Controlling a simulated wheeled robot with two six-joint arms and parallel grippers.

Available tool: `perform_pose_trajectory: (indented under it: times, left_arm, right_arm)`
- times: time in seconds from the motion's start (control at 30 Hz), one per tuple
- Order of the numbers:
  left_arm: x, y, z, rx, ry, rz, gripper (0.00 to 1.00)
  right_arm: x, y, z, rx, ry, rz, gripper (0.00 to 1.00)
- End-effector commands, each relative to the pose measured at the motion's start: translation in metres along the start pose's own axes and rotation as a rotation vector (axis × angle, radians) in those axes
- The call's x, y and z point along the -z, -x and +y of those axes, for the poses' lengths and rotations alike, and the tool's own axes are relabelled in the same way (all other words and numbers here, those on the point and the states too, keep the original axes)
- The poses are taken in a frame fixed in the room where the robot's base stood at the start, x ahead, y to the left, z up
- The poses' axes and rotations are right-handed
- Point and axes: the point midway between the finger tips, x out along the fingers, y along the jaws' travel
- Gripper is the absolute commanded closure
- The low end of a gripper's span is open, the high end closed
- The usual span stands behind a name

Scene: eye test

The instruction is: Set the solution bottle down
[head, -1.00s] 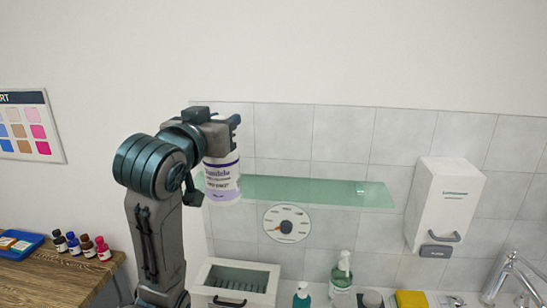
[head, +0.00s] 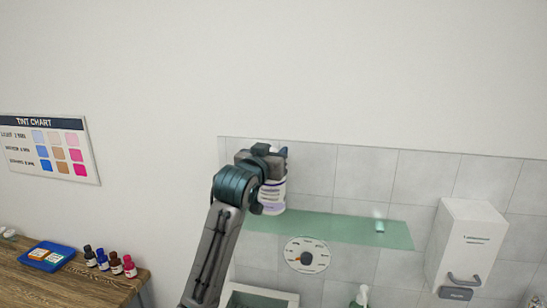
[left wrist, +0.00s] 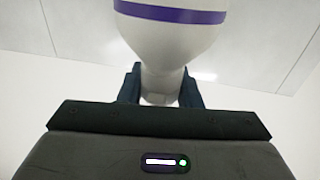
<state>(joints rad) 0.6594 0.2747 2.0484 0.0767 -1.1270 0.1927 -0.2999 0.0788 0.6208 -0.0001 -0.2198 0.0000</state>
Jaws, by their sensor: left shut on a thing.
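The solution bottle (head: 272,198) is white with a purple band and purple lettering. My left gripper (head: 276,156) is shut on its narrow upper part and holds it upright over the left part of the green glass shelf (head: 335,227). In the head view the bottle's foot overlaps the shelf's back edge, and I cannot tell whether it touches. In the left wrist view the bottle (left wrist: 170,40) sits between the two dark fingers of the gripper (left wrist: 160,88). My right gripper is not in view.
A small teal object (head: 379,226) lies on the shelf's right part; the glass between is clear. A round dial (head: 306,255) is below the shelf. A white dispenser (head: 465,245) hangs to the right. A wooden counter (head: 60,290) with several small bottles is at lower left.

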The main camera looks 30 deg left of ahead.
Motion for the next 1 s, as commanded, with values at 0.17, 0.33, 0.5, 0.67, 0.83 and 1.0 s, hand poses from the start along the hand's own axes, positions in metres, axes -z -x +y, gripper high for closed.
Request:
perform_pose_trajectory:
  times: [0.17,0.33,0.5,0.67,0.83,1.0]
  left_arm:
    - [-0.016,0.001,0.000,0.000,-0.001,-0.002,1.00]
    - [-0.024,0.001,0.000,0.000,-0.001,0.002,1.00]
    - [-0.024,0.001,0.000,0.000,-0.001,0.003,1.00]
    - [-0.027,0.001,0.000,0.000,0.000,0.001,0.63]
    - [-0.027,0.001,0.000,0.000,0.000,0.000,0.47]
    - [-0.027,0.001,0.000,0.000,0.000,0.000,0.47]
  right_arm:
    - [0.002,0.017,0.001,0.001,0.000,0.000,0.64]
    - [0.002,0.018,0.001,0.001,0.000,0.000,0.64]
    - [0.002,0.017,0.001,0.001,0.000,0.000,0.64]
    - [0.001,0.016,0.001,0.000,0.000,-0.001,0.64]
    - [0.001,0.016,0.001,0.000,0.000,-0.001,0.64]
    - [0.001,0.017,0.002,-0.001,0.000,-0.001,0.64]
